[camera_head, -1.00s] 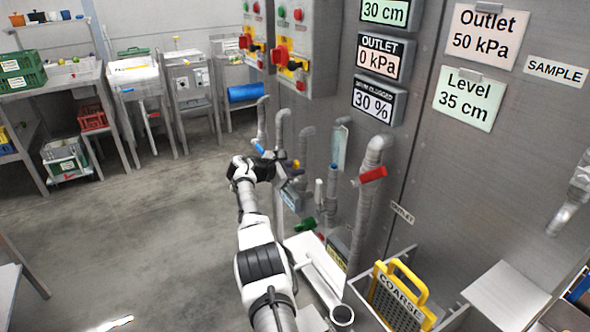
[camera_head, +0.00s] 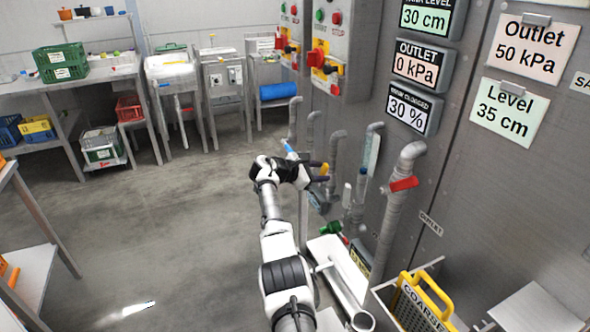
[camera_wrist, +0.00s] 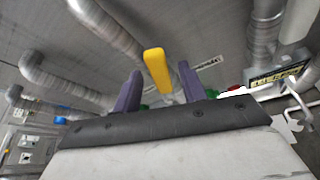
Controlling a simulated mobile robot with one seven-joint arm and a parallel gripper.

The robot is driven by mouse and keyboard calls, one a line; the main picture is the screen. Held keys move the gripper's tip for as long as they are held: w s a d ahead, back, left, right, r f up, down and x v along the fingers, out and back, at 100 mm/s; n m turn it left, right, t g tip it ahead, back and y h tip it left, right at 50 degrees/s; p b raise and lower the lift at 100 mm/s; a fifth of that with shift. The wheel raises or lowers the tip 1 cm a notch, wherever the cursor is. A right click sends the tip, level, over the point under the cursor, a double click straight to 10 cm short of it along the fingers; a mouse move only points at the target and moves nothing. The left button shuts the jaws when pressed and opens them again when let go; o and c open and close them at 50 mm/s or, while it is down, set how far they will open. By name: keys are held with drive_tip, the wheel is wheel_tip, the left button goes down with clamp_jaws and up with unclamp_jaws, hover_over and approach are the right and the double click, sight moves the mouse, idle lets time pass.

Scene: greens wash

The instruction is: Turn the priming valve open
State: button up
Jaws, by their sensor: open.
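A yellow valve handle (camera_wrist: 157,70) stands between my two finger tips in the wrist view, with a small label (camera_wrist: 208,63) on the wall behind it, too small to read surely. The handle's pivot is mostly hidden.
A blue handle (camera_head: 289,147) is just left of my gripper. A red handle (camera_head: 403,184) is on a pipe to the right, and a green handle (camera_head: 330,229) sits below. Grey pipes crowd the wall.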

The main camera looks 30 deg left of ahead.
drive_tip(key=b+v, duration=0.2)
drive_tip(key=v, duration=0.9)
drive_tip(key=shift+s+a, duration=0.2)
